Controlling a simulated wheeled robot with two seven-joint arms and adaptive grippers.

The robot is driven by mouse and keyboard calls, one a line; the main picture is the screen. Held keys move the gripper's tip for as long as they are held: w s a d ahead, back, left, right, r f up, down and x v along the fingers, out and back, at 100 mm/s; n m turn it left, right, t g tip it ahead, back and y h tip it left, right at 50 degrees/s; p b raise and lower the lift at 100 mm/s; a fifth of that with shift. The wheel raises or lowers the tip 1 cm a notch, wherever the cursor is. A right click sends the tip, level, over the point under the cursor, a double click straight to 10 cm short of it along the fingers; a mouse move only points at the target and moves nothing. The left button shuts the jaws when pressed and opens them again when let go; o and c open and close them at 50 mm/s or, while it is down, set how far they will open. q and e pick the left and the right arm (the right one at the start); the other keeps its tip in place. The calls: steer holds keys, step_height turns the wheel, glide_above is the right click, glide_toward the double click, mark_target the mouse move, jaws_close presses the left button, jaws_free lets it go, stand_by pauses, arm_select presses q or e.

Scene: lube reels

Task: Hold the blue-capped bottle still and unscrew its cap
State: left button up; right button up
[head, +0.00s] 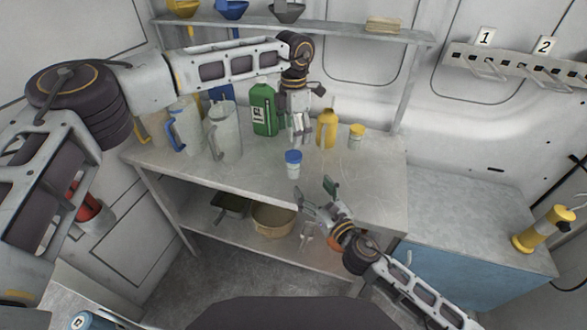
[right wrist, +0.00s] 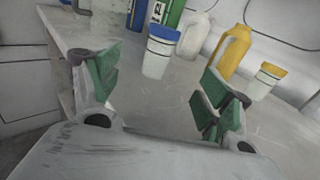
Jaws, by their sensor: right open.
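The blue-capped bottle, a small white one (head: 293,171), stands upright on the workbench near its front edge. Its blue cap (head: 293,157) is on top. The bottle also shows in the right wrist view (right wrist: 158,60), ahead of the fingers. My right gripper (head: 318,198) is open and empty, in front of the bench edge and just below and right of the bottle, apart from it. Its green-padded fingers show spread in the right wrist view (right wrist: 165,95). My left gripper (head: 299,128) hangs fingers down behind the bottle, apart from it; its finger opening is unclear.
A green can (head: 263,109), pale jugs (head: 223,130), a yellow jug (head: 326,128) and a small yellow-capped jar (head: 356,137) stand behind the bottle on the bench (head: 245,178). A shelf (head: 330,29) runs above. The bench right of the bottle is clear.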

mark_target(297, 168)
steer(key=shift+x, duration=6.15)
